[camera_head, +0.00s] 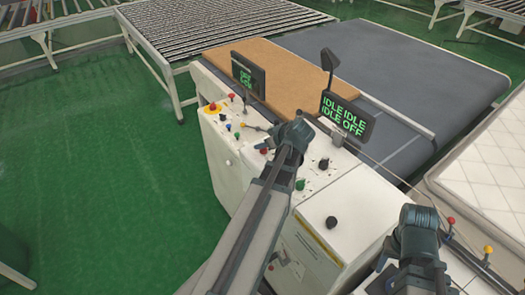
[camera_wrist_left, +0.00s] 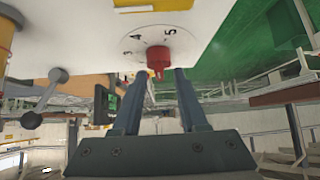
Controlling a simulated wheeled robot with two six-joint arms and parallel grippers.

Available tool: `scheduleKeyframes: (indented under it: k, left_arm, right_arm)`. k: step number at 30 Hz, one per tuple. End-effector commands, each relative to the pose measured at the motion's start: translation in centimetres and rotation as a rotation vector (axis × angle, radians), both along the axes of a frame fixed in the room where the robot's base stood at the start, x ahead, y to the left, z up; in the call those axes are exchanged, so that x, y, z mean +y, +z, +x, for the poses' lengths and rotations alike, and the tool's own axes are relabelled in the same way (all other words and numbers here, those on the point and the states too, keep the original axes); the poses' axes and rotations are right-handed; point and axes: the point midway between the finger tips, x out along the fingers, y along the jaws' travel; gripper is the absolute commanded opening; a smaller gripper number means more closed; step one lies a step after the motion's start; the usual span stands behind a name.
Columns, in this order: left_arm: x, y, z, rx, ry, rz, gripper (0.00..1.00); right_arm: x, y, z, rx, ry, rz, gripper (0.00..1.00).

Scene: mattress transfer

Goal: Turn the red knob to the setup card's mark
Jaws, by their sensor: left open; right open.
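The red knob (camera_wrist_left: 158,57) sits on a round white dial (camera_wrist_left: 190,42) with black numerals; 3, 4 and 5 are readable in the left wrist view. My left gripper (camera_wrist_left: 159,76) is open, with one fingertip toward each side of the knob; I cannot tell whether they touch it. In the head view my left gripper (camera_head: 290,132) is over the white control panel, and its arm hides part of it. My right gripper (camera_head: 405,276) is open at the lower right, away from the dial. I cannot make out a setup card or its mark.
The white console (camera_head: 335,210) carries several other coloured knobs and levers. Two dark display screens stand on it, one (camera_head: 347,115) reading IDLE and OFF. A grey conveyor belt (camera_head: 400,60) with a brown board (camera_head: 265,75) lies behind. A white mattress (camera_head: 490,165) is at the right.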

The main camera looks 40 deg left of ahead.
Motion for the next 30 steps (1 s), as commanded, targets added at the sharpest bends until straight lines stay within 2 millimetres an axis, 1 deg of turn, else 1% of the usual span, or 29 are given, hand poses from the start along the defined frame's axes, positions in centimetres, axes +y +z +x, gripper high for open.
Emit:
scheduleKeyframes:
  k: [1, 3, 8, 15, 16, 20, 21, 23, 30]
  left_arm:
    - [0.39, -0.69, 0.16, 0.000, 0.000, 0.000, 0.42]
    - [0.71, -0.94, 0.22, 0.000, 0.000, 0.000, 0.42]
    - [1.09, -1.14, 0.25, 0.000, 0.001, -0.001, 0.42]
    - [1.11, -1.09, 0.24, -0.001, -0.001, 0.000, 0.42]
    - [1.11, -1.09, 0.24, -0.001, -0.001, 0.000, 0.41]
    - [1.10, -1.09, 0.24, 0.000, 0.000, 0.000, 0.17]
    - [1.10, -1.09, 0.24, 0.000, 0.000, 0.000, 0.10]
    - [1.09, -1.11, 0.23, 0.000, 0.000, -0.001, 0.00]
    - [0.99, -1.19, 0.18, 0.000, 0.001, -0.005, 0.00]
  right_arm:
    - [0.00, -0.68, 0.00, 0.000, 0.001, 0.000, 0.50]
    - [-0.01, -0.93, 0.00, 0.000, 0.002, -0.001, 0.50]
    - [-0.01, -1.14, 0.00, 0.000, 0.003, -0.001, 0.50]
    - [0.00, -1.09, 0.00, 0.000, 0.003, -0.001, 0.50]
    - [0.00, -1.09, 0.00, 0.000, 0.003, -0.001, 0.50]
    - [0.00, -1.09, 0.00, 0.000, 0.003, -0.001, 0.50]
    - [0.00, -1.09, 0.00, 0.000, 0.003, -0.001, 0.50]
    - [0.00, -1.10, 0.00, 0.000, 0.003, -0.001, 0.50]
    - [-0.01, -1.12, 0.00, 0.000, 0.003, -0.001, 0.50]
